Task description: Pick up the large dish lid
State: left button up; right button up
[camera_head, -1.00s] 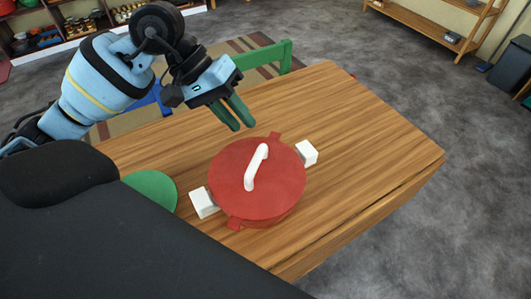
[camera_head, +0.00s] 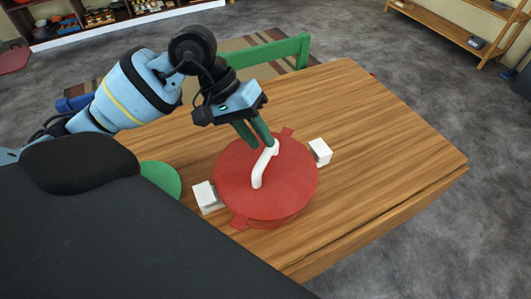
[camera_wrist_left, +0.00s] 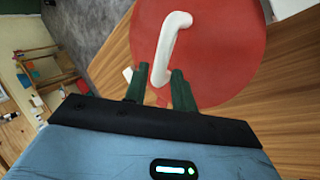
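The large red dish lid (camera_head: 295,188) with a white arched handle (camera_head: 264,166) sits flat on a red dish on the wooden table. My left gripper (camera_head: 260,140) is above the lid at the far end of the handle, with its green fingers pointing down. In the left wrist view the fingers (camera_wrist_left: 158,74) are apart, and the near end of the white handle (camera_wrist_left: 172,42) shows between or just beyond their tips. I cannot tell whether they touch it. The red lid (camera_wrist_left: 225,55) fills much of that view. My right gripper is not in view.
The wooden table (camera_head: 390,135) is clear to the right. Green chairs stand at the far side (camera_head: 275,50) and at the left (camera_head: 160,178). Shelves stand further back.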

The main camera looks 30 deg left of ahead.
pick_arm(q)
jog(key=shift+p+x, duration=0.35)
jog(key=shift+x, duration=1.95)
jog(key=shift+w+a, duration=0.1)
jog(key=shift+w, duration=0.05)
grip_shut()
